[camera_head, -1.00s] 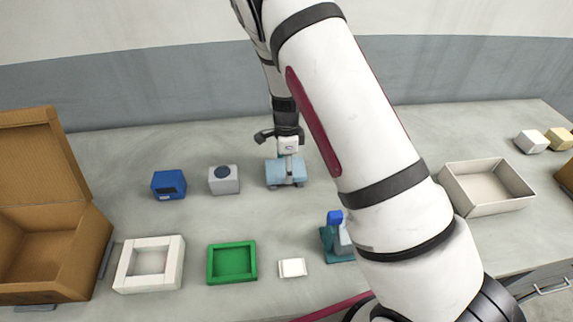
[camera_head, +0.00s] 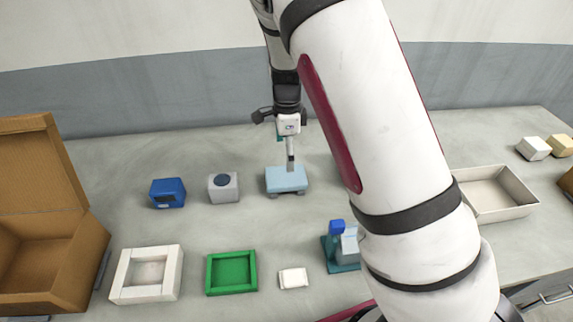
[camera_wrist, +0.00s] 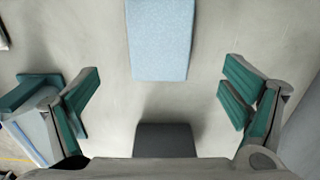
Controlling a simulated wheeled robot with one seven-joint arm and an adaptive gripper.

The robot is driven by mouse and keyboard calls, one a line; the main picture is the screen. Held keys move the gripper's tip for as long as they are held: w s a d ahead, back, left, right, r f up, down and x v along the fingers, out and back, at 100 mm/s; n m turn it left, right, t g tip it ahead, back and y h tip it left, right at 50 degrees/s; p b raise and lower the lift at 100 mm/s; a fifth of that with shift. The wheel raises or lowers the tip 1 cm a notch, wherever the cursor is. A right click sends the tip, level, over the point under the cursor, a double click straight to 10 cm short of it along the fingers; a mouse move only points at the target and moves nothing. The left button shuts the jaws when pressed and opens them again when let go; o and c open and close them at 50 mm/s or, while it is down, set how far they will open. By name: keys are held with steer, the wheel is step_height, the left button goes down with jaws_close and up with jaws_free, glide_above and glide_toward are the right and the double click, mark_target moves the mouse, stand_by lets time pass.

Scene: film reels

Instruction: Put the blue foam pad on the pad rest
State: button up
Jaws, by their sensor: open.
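The light blue foam pad (camera_head: 286,179) lies flat near the middle of the table. Small dark grey supports (camera_head: 273,194) show beneath it; I cannot tell whether they are the pad rest. My gripper (camera_head: 288,160) points down above the pad, open and empty. In the wrist view the pad (camera_wrist: 160,38) lies at the top centre, ahead of the space between the spread teal fingers (camera_wrist: 162,95) and touching neither. In the head view a grey finger overlaps the pad's back edge.
A blue box (camera_head: 168,193) and a grey box with a round dark top (camera_head: 223,188) stand left of the pad. In front are a white frame (camera_head: 146,273), green tray (camera_head: 231,272), small white block (camera_head: 293,278) and teal-based device (camera_head: 343,246). A cream tray (camera_head: 497,193) stands right.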

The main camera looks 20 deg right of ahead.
steer(key=s+a+r+n+t+y, duration=0.1)
steer(key=s+r+n, duration=0.45)
steer(key=r, duration=0.45)
steer(key=s+r+n+t+y, duration=0.1)
steer(key=s+r+n, duration=0.3)
steer(key=s+r, duration=0.45)
steer(key=s+r+n+t+h, duration=0.1)
steer(key=s+r+n, duration=0.2)
steer(key=s+n, duration=0.2)
steer(key=s+r+n+t+h, duration=0.1)
steer(key=s+r+n+t, duration=0.1)
steer(key=s+n, duration=0.3)
steer(key=shift+s+d+r+n, duration=0.3)
steer(key=shift+s+r, duration=0.5)
steer(key=shift+s, duration=1.45)
